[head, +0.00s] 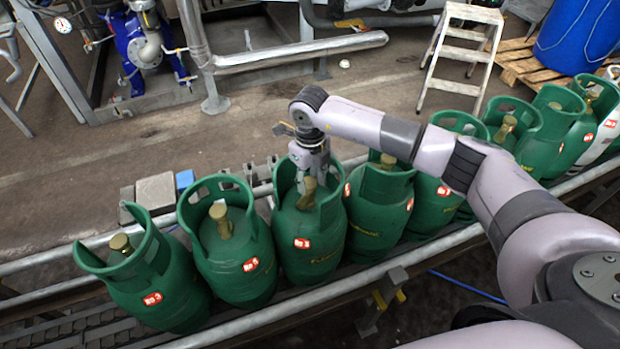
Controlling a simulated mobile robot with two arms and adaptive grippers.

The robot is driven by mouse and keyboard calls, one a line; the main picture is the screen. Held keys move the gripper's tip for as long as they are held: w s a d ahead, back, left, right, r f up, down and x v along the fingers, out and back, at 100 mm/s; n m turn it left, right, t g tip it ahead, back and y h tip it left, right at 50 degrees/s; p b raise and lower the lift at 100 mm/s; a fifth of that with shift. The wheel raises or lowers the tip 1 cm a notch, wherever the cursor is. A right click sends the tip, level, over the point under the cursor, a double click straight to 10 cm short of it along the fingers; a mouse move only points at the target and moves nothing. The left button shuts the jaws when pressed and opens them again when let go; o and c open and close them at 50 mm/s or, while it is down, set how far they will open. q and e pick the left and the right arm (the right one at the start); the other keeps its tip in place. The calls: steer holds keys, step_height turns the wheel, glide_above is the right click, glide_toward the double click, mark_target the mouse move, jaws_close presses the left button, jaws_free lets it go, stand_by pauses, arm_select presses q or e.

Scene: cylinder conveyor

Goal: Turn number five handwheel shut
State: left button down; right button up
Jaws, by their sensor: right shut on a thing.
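My right gripper (309,172) comes down from above into the open collar of the third green gas cylinder (314,250) from the left. It is shut on the brass valve top of that cylinder; the fingers hide most of the handwheel. The cylinder has a red and white number label (302,243) too small to read surely. The cylinder to its left (225,270) stands upright with its brass valve (222,222) uncovered, and its label (251,265) is also hard to read. My left gripper is not in view.
The leftmost cylinder (165,280), labelled No 3, leans slightly. More green cylinders (378,205) stand close along the conveyor to the right, partly behind my right arm. A metal rail (300,318) runs along the near side. A step ladder (462,55) and blue drum (580,35) stand beyond.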

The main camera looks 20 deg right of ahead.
mark_target(310, 183)
steer(key=o, duration=1.2)
steer(key=shift+c, duration=0.2)
step_height(310, 183, up, 12)
